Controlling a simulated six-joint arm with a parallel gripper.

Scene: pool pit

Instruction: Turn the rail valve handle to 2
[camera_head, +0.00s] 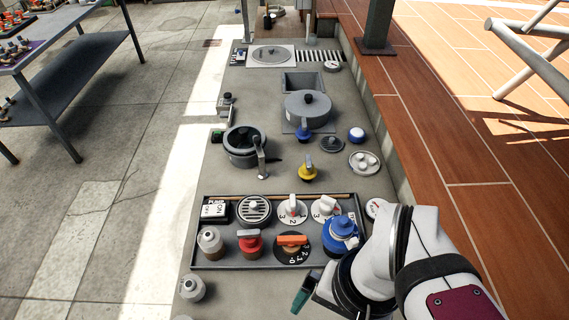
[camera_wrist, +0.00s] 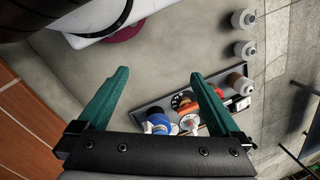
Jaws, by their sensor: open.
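An orange bar handle (camera_head: 292,240) sits on a round black dial (camera_head: 292,258) with white numbers, in the front row of the tray. The bar lies roughly crosswise; its exact setting is hard to read. Two white knobs (camera_head: 292,206) on numbered dials stand behind it, and no label shows which one is the rail valve. The black dial also shows between my fingers in the wrist view (camera_wrist: 182,99). My gripper (camera_wrist: 158,75) has green fingers spread wide with nothing between them.
A yellow-knobbed part (camera_head: 307,170) and pots stand behind.

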